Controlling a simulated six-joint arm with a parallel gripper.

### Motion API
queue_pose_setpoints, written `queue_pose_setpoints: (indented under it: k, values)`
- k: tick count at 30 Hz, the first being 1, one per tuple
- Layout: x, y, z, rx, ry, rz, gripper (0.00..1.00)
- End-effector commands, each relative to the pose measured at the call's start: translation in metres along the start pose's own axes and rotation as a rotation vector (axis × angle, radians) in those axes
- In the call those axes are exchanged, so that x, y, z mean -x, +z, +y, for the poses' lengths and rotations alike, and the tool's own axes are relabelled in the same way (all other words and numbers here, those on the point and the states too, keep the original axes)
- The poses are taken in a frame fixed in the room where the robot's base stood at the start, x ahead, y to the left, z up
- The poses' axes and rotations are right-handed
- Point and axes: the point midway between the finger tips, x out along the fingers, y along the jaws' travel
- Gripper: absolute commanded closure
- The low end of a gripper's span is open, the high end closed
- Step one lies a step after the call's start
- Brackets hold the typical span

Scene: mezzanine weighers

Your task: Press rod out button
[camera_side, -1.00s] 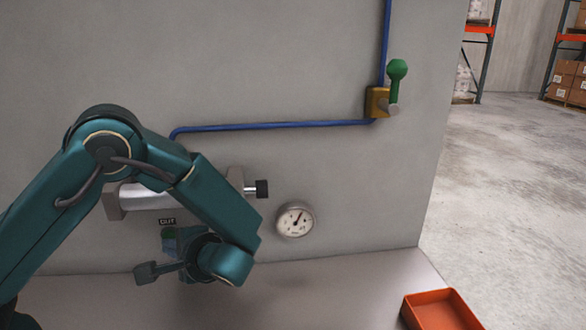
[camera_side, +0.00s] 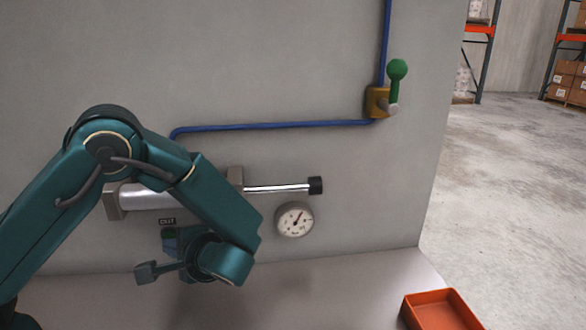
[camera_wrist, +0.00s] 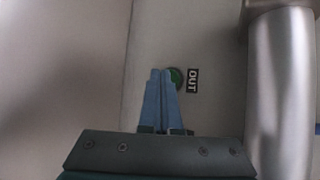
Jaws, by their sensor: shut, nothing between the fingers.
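The green button (camera_wrist: 177,76) sits on the panel beside the black OUT label (camera_wrist: 192,81) in the wrist view. In the side view the OUT label (camera_side: 167,221) is above the button, which shows only in part as dark green (camera_side: 168,233). My gripper (camera_wrist: 161,72) is shut and empty, its blue fingertips at the button and covering part of it. Whether they touch it cannot be told for certain. The silver cylinder (camera_side: 147,197) is on the panel, partly behind my arm. Its thin rod (camera_side: 275,188) extends right, ending in a black tip (camera_side: 315,185).
A round gauge (camera_side: 295,219) is below the rod. A green-handled valve (camera_side: 396,80) on a yellow block joins the blue pipe (camera_side: 275,126) at upper right. An orange tray (camera_side: 441,312) stands at the lower right. The ledge (camera_side: 330,285) between is clear.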

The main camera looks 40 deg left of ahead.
Motion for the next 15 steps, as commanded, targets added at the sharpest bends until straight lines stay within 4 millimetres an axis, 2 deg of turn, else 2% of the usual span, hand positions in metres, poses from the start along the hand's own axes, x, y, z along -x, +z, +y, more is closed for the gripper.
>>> queue_pose_setpoints:
  k: [6, 15]
  values:
    - [0.0077, 0.0054, 0.0052, -0.001, -0.001, 0.001, 1.00]
    - [0.0082, 0.0063, 0.0057, 0.000, 0.000, -0.001, 1.00]
